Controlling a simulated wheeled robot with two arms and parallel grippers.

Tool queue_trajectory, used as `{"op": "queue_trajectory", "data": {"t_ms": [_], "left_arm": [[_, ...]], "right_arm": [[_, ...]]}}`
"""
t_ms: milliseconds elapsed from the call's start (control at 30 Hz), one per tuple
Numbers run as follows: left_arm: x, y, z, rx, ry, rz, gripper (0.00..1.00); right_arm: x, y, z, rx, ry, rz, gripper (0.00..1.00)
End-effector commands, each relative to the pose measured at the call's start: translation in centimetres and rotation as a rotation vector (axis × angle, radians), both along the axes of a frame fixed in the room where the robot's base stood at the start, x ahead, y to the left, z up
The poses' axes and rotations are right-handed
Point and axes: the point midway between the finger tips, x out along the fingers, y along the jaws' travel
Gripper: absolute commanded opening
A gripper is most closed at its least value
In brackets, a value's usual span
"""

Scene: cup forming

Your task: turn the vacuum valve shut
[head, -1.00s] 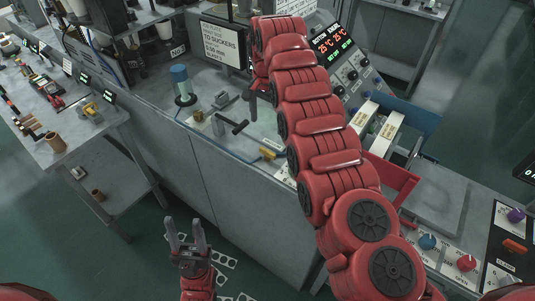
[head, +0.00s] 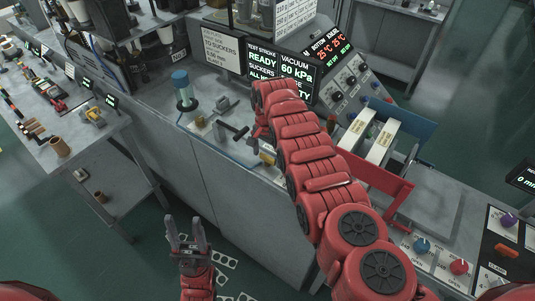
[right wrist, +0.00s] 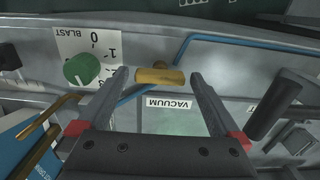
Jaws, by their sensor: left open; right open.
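The vacuum valve's yellow handle (right wrist: 160,77) lies crosswise between my right fingertips (right wrist: 158,73) in the right wrist view. It sits above a label reading VACUUM (right wrist: 168,103). The right jaws are open on either side of it, and I see no clear contact. In the head view the handle (head: 267,157) is mostly hidden by my right arm, and the right gripper (head: 257,138) shows only in part. My left gripper (head: 185,222) is open and empty, low in front of the bench. A screen (head: 295,68) reads VACUUM 60 kPa.
A green knob (right wrist: 81,70) marked BLAST is beside the valve. A blue line (right wrist: 235,42) runs behind the handle. A dark lever (right wrist: 272,105) stands to the right. A blue-topped cylinder (head: 182,88) and a red frame (head: 375,175) are on the bench.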

Motion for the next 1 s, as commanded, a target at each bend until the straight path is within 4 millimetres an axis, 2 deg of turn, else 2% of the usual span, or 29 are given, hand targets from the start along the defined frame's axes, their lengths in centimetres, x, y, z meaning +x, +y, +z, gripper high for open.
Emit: {"op": "queue_trajectory", "data": {"t_ms": [133, 167, 567, 600, 1000], "left_arm": [[0.0, 0.0, -0.01, 0.0, 0.0, 0.0, 0.5], [0.0, 0.0, 0.0, 0.0, 0.0, 0.0, 0.5], [0.0, 0.0, 0.0, 0.0, 0.0, 0.0, 0.5], [0.0, 0.0, 0.0, 0.0, 0.0, 0.0, 0.5], [0.01, 0.0, -0.92, 0.0, 0.0, 0.0, 0.5]], "right_arm": [[0.01, -0.02, 0.0, 0.0, 0.0, 0.0, 1.0], [0.0, -0.03, 0.0, 0.0, 0.0, -0.001, 0.96], [0.01, -0.02, 0.02, 0.0, 0.0, -0.001, 0.24], [0.01, -0.02, 0.02, 0.0, 0.0, 0.0, 0.22], [0.12, -0.1, -0.2, 0.001, -0.003, 0.091, 0.22]]}}
